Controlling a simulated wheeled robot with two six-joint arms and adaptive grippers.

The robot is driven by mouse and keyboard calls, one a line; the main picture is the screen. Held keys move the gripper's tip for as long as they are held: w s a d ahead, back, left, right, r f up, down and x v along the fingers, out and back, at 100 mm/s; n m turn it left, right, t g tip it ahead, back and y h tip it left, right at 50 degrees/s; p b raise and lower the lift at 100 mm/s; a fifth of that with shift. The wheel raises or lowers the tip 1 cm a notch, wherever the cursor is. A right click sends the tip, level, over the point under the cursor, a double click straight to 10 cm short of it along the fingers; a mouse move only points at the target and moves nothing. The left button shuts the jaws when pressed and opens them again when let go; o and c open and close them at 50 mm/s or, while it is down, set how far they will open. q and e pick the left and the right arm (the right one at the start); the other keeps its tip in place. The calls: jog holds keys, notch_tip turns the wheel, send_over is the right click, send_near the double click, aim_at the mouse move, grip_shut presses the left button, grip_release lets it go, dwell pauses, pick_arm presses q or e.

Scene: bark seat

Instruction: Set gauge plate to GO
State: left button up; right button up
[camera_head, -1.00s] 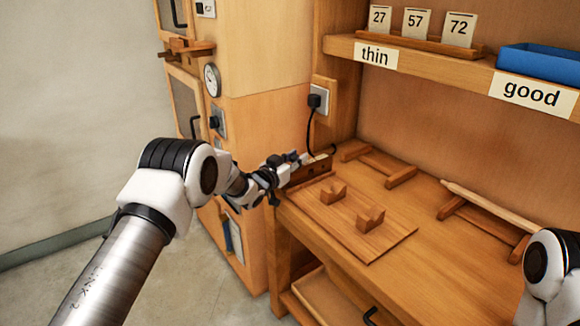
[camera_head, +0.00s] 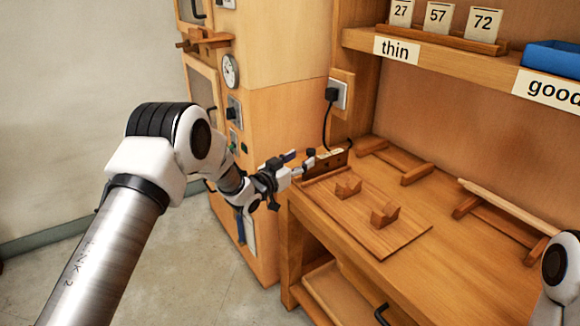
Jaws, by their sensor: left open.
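A small dark wooden block (camera_head: 326,166) with a pale strip on top stands at the back left corner of the bench; it may be the gauge plate, but no GO mark is readable. My left gripper (camera_head: 299,163) is open at the block's left end, its fingers reaching toward the block's top. I cannot tell whether they touch it. A flat board (camera_head: 385,238) with two V-notched wooden rests lies in front of the block. My right gripper is out of view; only part of my right arm shows at the right edge.
A black cable runs from a wall socket (camera_head: 339,94) down behind the block. Wooden racks and a pale rod (camera_head: 505,206) lie farther right on the bench. Above, a shelf holds number cards and a blue tray (camera_head: 552,58). A tall cabinet (camera_head: 285,120) stands left of the bench.

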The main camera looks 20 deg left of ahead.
pick_arm(q)
jog(key=v, duration=0.5)
jog(key=shift+s, duration=0.1)
jog(key=s+d+f+n+g+y+p, duration=0.1)
jog(key=s+d+f+g+p, duration=0.2)
jog(key=s+f, duration=0.7)
jog(key=s+d+f+n+g+y+p, duration=0.15)
jog(key=s+f+g, duration=0.25)
jog(key=s+f, duration=0.6)
jog(key=s+a+f+g+y, duration=0.1)
jog(key=s+f+g, duration=0.1)
jog(key=s, duration=0.7)
jog(key=s+a+f+n+g+y+p, duration=0.1)
jog(key=s+g, duration=0.3)
jog(key=s, duration=0.6)
jog(key=s+a+f+n+g+y, duration=0.1)
jog(key=s+a+f+g, duration=0.1)
jog(key=s, duration=0.7)
jog(key=shift+s+a+f+g+y+p, duration=0.2)
jog(key=shift+f+g+y+p, duration=0.25)
jog(key=shift+g, duration=0.55)
